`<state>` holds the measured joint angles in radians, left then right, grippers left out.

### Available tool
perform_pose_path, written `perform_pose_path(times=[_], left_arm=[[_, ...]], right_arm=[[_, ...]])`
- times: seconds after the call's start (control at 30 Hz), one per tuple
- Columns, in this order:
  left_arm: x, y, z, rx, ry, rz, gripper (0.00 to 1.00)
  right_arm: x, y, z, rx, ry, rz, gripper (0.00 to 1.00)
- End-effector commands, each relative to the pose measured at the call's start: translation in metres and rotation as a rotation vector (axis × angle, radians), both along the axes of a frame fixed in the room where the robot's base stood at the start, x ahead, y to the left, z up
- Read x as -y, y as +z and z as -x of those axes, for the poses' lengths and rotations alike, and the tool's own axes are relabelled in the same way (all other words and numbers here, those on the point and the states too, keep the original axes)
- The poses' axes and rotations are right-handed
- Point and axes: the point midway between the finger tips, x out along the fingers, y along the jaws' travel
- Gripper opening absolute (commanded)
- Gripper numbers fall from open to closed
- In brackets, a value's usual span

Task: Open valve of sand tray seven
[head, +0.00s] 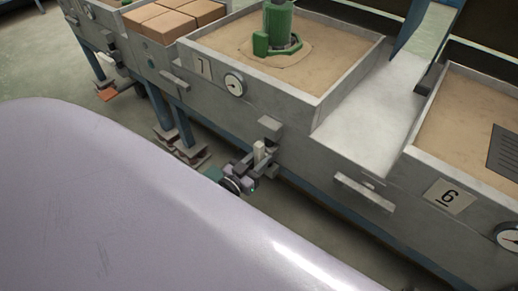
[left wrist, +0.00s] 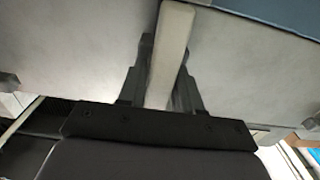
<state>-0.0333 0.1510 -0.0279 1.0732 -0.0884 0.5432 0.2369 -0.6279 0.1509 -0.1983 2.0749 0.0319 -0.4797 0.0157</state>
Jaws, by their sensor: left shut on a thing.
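Low on that front, below and right of the gauge, is the valve's pale lever (head: 259,150). My left gripper (head: 256,162) is shut on the lever, with only a short end showing above the fingers. In the left wrist view the pale lever (left wrist: 172,45) runs between the two dark fingers (left wrist: 164,85). The lever's exact angle is hard to tell. My right gripper is not in view.
A green cylindrical object (head: 282,28) stands in tray seven's sand. Tray six (head: 424,168) is at right, with a "6" plate (head: 449,197) and its own pale lever (head: 364,191). A box of orange-brown blocks (head: 168,22) is at left. Open floor (head: 35,70) lies at far left.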

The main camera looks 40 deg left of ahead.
Motion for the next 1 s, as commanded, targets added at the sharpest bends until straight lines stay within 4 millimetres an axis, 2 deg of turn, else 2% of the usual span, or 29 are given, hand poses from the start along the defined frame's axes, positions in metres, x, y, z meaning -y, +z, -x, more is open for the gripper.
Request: perform_pose_path(times=[0.17, 0.2, 0.23, 0.57, 0.77, 1.0], left_arm=[[0.0, 0.001, -0.001, 0.002, 0.002, 0.012, 0.0], [0.0, 0.001, -0.001, 0.002, 0.003, 0.012, 0.44], [0.0, 0.001, -0.001, 0.002, 0.003, 0.011, 0.51], [0.0, 0.001, 0.002, 0.0, 0.001, 0.006, 0.51], [-0.002, 0.002, 0.026, -0.003, 0.002, 0.007, 0.51], [-0.005, 0.002, 0.059, 0.0, 0.001, 0.007, 0.51]], right_arm=[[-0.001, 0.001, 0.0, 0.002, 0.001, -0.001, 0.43], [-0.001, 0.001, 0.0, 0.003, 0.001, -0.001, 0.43], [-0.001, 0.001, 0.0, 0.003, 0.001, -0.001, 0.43], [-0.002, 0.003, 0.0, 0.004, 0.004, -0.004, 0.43], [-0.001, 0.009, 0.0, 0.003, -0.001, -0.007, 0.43], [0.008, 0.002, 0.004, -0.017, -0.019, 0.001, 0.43]])
